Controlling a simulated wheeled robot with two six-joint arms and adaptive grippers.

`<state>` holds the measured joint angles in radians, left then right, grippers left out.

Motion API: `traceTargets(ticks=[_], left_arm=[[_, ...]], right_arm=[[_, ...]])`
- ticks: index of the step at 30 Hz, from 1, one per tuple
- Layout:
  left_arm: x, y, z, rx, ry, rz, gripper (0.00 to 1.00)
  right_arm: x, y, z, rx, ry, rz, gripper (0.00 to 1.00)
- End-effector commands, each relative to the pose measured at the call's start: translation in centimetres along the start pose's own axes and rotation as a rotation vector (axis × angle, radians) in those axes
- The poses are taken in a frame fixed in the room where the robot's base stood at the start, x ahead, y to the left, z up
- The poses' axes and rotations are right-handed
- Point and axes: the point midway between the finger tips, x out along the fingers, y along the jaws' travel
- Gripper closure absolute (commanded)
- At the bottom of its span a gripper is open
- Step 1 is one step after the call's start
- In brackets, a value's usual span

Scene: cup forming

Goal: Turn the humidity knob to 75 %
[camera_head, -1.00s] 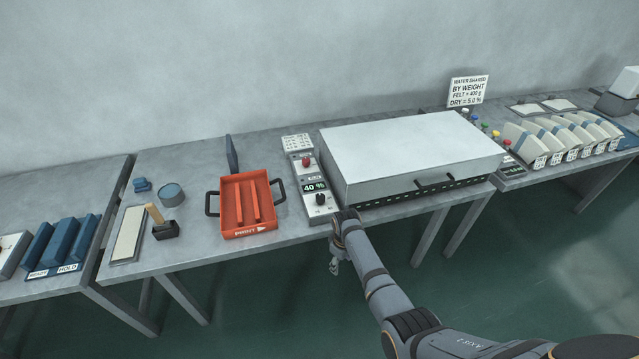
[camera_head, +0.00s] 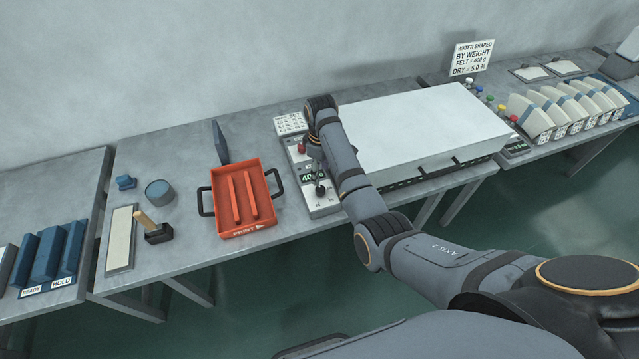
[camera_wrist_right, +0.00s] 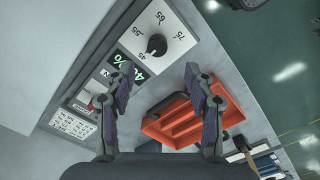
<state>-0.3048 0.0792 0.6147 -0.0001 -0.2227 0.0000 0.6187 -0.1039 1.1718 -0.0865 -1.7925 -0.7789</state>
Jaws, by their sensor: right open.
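The black humidity knob (camera_head: 320,189) sits at the front end of the narrow control panel (camera_head: 322,208). The green display (camera_wrist_right: 118,58) reads 40 %, partly covered by a finger. My right gripper (camera_head: 318,166) is over the panel, pointing down. In the wrist view its fingers (camera_wrist_right: 160,73) are apart and empty, with the knob beyond them, untouched. My left gripper is out of view.
An orange tray (camera_head: 240,232) stands left of the panel, a large white-lidded box (camera_head: 420,125) right of it. A wooden-handled tool (camera_head: 150,228) lies farther left.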

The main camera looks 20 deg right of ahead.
Motion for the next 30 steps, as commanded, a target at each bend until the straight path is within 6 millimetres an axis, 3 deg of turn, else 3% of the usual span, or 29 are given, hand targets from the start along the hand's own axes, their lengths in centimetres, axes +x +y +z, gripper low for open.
traceTargets(ticks=[3,5,8,12,17,24,30], left_arm=[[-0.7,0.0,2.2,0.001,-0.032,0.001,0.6],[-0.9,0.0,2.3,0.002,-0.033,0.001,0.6],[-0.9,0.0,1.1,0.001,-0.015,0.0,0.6],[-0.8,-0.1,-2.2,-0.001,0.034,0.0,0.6],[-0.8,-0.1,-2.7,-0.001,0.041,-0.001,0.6],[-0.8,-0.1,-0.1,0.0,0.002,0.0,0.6],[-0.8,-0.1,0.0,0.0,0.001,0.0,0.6]], right_arm=[[2.4,-0.1,0.1,0.0,-0.004,-0.003,0.46],[3.8,-0.1,0.2,0.0,-0.004,-0.003,0.46],[5.8,0.0,0.1,0.0,-0.003,-0.002,0.46],[8.0,0.0,0.1,0.0,-0.001,-0.001,0.46],[8.9,0.0,0.0,0.001,0.0,0.0,0.46],[9.0,0.0,0.1,0.001,0.0,0.001,0.47],[8.9,0.0,0.1,0.001,0.0,0.001,0.74]])
